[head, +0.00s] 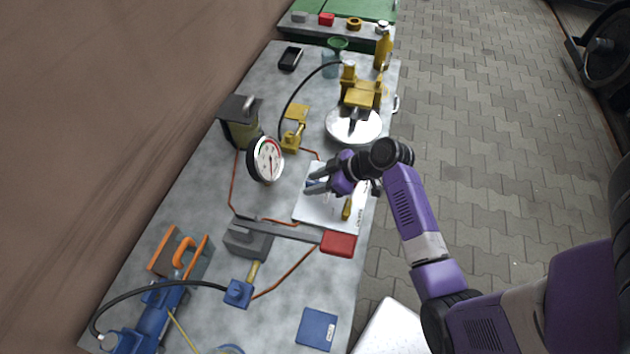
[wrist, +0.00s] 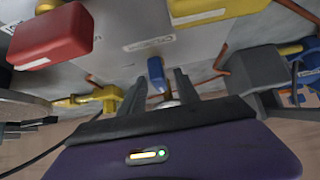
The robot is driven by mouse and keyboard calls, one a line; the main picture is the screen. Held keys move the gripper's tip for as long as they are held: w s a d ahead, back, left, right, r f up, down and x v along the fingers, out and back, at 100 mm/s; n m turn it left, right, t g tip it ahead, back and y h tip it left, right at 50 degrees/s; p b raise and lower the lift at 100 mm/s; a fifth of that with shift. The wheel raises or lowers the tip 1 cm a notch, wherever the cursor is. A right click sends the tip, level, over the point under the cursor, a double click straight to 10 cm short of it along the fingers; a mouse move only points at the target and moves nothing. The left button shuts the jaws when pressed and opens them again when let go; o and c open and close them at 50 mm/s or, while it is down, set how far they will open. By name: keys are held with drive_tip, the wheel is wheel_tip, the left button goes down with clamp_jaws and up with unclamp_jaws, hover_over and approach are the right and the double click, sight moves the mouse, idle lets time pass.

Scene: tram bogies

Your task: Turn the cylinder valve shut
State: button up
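My gripper (head: 308,184) hangs over the middle of the bench, just right of the round gauge (head: 266,160), with its two fingers apart. In the wrist view a small blue part (wrist: 155,72) shows between the fingers; I cannot tell whether they touch it. A yellow valve block with a lever (head: 292,141) stands beyond my gripper, joined by a black hose to the yellow cylinder fixture (head: 361,96). It also appears left of the fingers in the wrist view (wrist: 107,97). A blue valve block (head: 238,293) with a yellow lever stands nearer. The frames carry no readable valve names.
A white sheet (head: 325,218) with a yellow-handled tool (head: 347,209) lies under my gripper. A grey bar ends in a red block (head: 338,244). Copper pipes (head: 286,273) cross the bench. A blue pump (head: 150,315) stands at near left. Paved floor (head: 470,130) lies right.

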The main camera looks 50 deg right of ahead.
clamp_jaws()
